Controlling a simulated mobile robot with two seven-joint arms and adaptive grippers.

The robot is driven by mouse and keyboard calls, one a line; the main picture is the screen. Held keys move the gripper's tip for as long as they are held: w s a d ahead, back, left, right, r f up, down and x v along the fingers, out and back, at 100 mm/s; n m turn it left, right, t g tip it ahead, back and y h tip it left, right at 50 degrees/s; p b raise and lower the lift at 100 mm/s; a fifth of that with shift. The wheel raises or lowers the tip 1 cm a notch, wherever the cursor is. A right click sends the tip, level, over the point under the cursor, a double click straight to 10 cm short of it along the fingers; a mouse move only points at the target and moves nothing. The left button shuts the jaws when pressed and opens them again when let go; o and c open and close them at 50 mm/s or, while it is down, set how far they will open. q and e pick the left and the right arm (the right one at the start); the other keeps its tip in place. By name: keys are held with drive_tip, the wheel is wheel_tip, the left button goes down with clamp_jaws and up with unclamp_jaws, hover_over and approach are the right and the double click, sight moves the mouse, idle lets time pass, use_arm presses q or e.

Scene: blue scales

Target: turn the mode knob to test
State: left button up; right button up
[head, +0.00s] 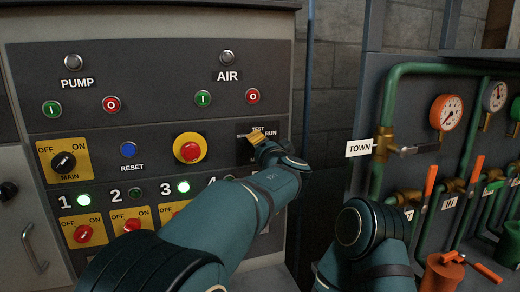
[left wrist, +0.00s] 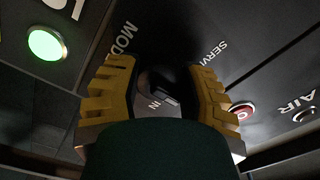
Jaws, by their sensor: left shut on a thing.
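The black mode panel (head: 270,121), with TEST above and RUN at the right, is on the right side of the grey cabinet. My left gripper (head: 257,139) is at this panel and covers the knob in the head view. In the left wrist view the dark mode knob (left wrist: 160,84) sits between the yellow fingers of my left gripper (left wrist: 162,92), which is shut on it. Parts of the words MODE and SERVICE show beyond the fingers. I cannot tell the knob's pointing direction. My right arm shows at lower right, but its gripper is out of view.
A red stop button (head: 190,150) on a yellow plate and a blue reset button (head: 128,150) are left of the panel. The main switch (head: 63,161) is further left. Green pipes (head: 388,100) with gauges and orange-handled valves stand at the right.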

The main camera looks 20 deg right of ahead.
use_arm(q)
drive_tip(key=shift+a+r, duration=0.1)
drive_tip(key=shift+r, duration=0.05)
drive_tip(key=o, duration=1.2)
drive_tip(key=shift+w, duration=0.1)
drive_tip(key=s, duration=1.2)
drive_tip(key=shift+d, duration=0.25)
